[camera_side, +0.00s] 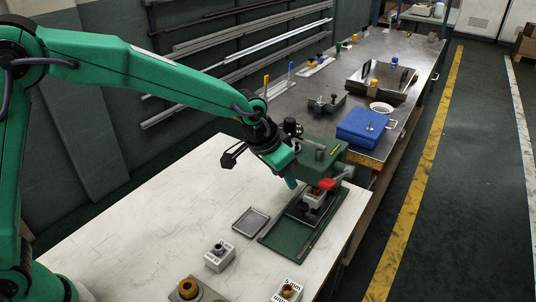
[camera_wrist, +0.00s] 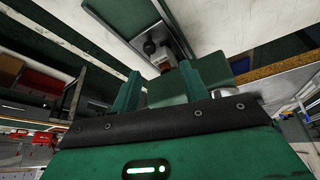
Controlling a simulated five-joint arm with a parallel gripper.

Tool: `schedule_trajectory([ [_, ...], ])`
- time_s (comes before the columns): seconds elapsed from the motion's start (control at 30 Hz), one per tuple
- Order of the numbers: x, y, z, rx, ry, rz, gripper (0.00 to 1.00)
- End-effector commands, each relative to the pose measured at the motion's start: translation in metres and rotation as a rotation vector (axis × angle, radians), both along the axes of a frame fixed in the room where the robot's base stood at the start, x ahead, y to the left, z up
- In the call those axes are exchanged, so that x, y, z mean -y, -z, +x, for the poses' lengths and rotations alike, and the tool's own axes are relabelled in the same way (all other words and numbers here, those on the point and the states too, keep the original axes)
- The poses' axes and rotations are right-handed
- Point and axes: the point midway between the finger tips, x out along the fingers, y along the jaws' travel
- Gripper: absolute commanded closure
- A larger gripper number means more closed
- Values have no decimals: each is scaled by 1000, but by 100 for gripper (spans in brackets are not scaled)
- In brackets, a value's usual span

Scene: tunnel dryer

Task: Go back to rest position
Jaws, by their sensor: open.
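My gripper (camera_wrist: 160,78) is open, with its two green fingers apart in the wrist view. In the side view my gripper (camera_side: 290,180) is low over the white table, at the left side of a green machine (camera_side: 322,150). A green base plate with rails (camera_side: 285,236) lies below the machine. A small pale block with a dark round top (camera_side: 314,198) sits on the rails, beside a red part (camera_side: 326,184). I see nothing held, though the machine partly hides the fingers in the side view.
A grey tray (camera_side: 251,222) lies left of the base plate. Pale blocks (camera_side: 219,257) (camera_side: 287,291) and a plate with a brass-coloured ring (camera_side: 188,288) stand nearer the front. Behind, a metal bench holds a blue box (camera_side: 362,127). The table's left part is clear.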

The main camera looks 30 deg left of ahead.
Motion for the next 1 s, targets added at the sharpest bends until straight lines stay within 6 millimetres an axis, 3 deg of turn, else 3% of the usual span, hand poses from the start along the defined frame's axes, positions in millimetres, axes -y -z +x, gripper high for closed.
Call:
schedule_trajectory([
  [0.2, -42, -40, -25, 16, -53, -3, 55],
  [0.5, -98, -83, -74, 34, -127, -6, 55],
  [1.0, -171, -115, -173, 64, -251, -5, 55],
])
